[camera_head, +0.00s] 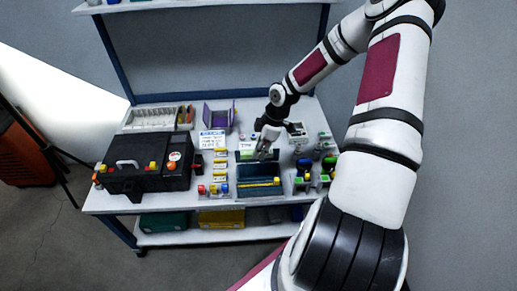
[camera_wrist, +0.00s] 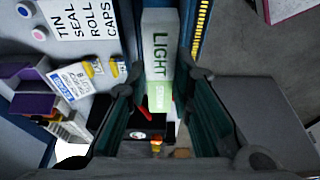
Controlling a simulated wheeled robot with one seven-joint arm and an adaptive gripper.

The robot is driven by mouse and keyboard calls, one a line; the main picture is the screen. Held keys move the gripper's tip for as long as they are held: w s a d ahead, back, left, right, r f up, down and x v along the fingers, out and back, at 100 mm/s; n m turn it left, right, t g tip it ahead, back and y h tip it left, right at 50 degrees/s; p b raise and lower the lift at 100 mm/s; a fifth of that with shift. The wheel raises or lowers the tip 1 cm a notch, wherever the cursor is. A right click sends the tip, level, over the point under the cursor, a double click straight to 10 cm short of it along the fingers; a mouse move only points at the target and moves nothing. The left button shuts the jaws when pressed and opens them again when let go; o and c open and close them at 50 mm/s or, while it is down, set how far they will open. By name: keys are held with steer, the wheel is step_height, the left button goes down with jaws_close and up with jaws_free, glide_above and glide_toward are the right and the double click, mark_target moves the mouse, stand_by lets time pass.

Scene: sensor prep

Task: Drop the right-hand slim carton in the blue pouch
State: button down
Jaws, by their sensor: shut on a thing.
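A slim white carton (camera_wrist: 157,48) with a green end and the word LIGHT on it stands out between my fingers in the wrist view. My gripper (camera_wrist: 160,108) is shut on it. In the head view my gripper (camera_head: 264,152) is over the middle of the bench, at the back edge of a dark blue pouch (camera_head: 258,191) with a yellow strip. What looks like the pouch's yellow-toothed edge (camera_wrist: 201,28) runs beside the carton in the wrist view. Whether the carton touches the pouch cannot be told.
A black toolbox (camera_head: 150,177) stands at the bench's left. A purple holder (camera_head: 218,114) and a white rack (camera_head: 152,118) are at the back. A printed card (camera_head: 212,139) and several small yellow boxes lie left of the pouch. Small coloured items stand to its right.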

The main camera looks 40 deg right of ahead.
step_height(320, 180, down, 6)
steer(key=b, duration=0.4)
steer(key=shift+r+b, duration=0.15)
steer(key=shift+b, duration=0.25)
steer(key=c, duration=1.3)
jaws_free()
steer(key=shift+c, duration=0.2)
steer(key=shift+w+d+r, duration=0.1)
steer(key=shift+w+r, duration=0.05)
steer(key=shift+c, duration=0.3)
steer(key=shift+r+p, duration=0.7)
steer(key=shift+r, duration=0.05)
steer(key=shift+o, duration=0.2)
steer(key=shift+r+p, duration=2.25)
steer(key=shift+r, duration=0.35)
steer(key=shift+r, duration=0.15)
